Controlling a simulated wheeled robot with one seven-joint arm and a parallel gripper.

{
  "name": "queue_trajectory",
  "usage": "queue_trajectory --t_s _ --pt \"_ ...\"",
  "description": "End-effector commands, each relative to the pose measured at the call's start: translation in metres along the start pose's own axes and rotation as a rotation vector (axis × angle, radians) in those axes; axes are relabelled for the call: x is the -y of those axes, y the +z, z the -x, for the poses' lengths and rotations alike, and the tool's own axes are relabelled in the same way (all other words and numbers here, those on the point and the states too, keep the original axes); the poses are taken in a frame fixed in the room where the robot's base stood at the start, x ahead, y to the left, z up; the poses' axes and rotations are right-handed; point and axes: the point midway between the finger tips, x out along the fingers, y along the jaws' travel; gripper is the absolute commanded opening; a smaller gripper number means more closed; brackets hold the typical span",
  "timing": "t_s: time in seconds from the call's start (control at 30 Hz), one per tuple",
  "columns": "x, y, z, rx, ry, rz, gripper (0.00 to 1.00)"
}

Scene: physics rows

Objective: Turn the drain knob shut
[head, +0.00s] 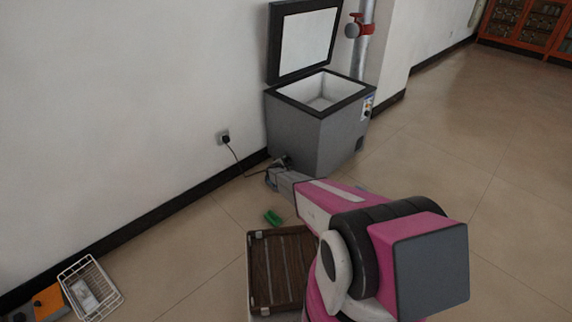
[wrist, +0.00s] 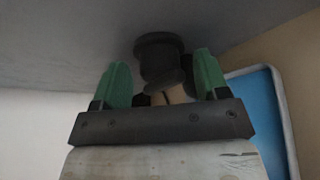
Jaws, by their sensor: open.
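The drain knob (wrist: 158,58) is a dark, round, flanged knob on the grey freezer wall in the wrist view. My gripper (wrist: 162,78) is open, with one green finger to the left of the knob and one to its right. Gaps show between the fingers and the knob, and I cannot tell how far it sits between them in depth. In the head view, my gripper (head: 273,179) is low at the left corner of the grey chest freezer (head: 318,142), whose lid (head: 305,40) stands open. The knob's turn position is not clear.
A black cord runs from a wall socket (head: 223,137) down near my gripper. A green object (head: 273,217) lies on the floor. A brown slatted crate (head: 252,270), a white wire basket (head: 108,272) and an orange box (head: 50,298) are nearer. Floor at right is clear.

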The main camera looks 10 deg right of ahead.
Motion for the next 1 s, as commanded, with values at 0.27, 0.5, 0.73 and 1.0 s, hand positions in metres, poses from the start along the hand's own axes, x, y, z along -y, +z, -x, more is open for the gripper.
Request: queue_trajectory --t_s 0.27,0.5,0.73,1.0 --pt "-0.0001 0.0005 -0.0018 0.000 0.000 0.000 0.64" --pt "-0.0006 0.0003 -0.0018 0.000 0.001 0.000 0.22" --pt "-0.0019 0.0000 -0.0018 -0.001 -0.007 0.022 0.22" --pt "-0.0047 -0.0007 -0.0022 -0.002 -0.059 0.147 0.22"
